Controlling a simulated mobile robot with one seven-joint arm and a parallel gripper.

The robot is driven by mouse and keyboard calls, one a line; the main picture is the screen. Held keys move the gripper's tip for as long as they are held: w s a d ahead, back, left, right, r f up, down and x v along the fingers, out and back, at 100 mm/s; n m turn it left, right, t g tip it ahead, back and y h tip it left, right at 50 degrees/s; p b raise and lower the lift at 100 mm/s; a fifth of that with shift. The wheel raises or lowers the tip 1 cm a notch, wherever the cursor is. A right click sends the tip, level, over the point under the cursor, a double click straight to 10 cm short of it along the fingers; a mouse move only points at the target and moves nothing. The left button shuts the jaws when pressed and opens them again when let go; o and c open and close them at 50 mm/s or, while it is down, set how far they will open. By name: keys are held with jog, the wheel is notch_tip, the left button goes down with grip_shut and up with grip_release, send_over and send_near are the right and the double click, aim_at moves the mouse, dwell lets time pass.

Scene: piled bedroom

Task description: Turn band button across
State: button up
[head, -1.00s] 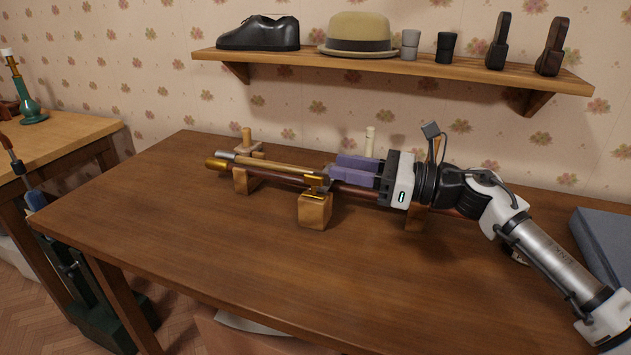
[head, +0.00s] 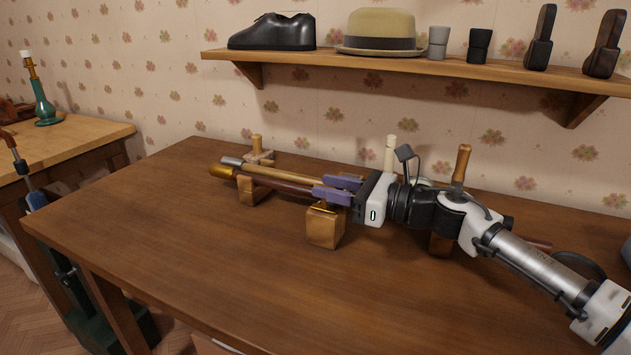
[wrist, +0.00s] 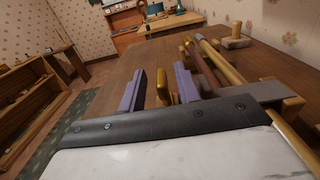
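A long dark-brown rod (head: 285,187) with brass parts lies across wooden support blocks on the table, with a brass tube (head: 275,174) alongside it. A small brass piece, likely the band button (wrist: 163,88), shows between my fingers in the wrist view. My gripper (head: 328,188) has purple fingers and reaches over the rod from the right, above the front wooden block (head: 324,227). In the wrist view my gripper (wrist: 158,86) is open, with a gap between the left finger and the brass piece. I cannot tell whether the right finger touches it. In the head view the fingers partly hide this spot.
Upright pegs (head: 390,154) rise behind the rod. The front of the wooden table (head: 190,240) is clear. A wall shelf (head: 400,63) above holds a black shoe (head: 272,33), a hat (head: 380,30), cups and dark cases. Another table (head: 70,150) stands at left.

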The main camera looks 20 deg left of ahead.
aim_at(315, 183)
jog(key=shift+w+a, duration=0.1)
jog(key=shift+a, duration=1.65)
grip_shut()
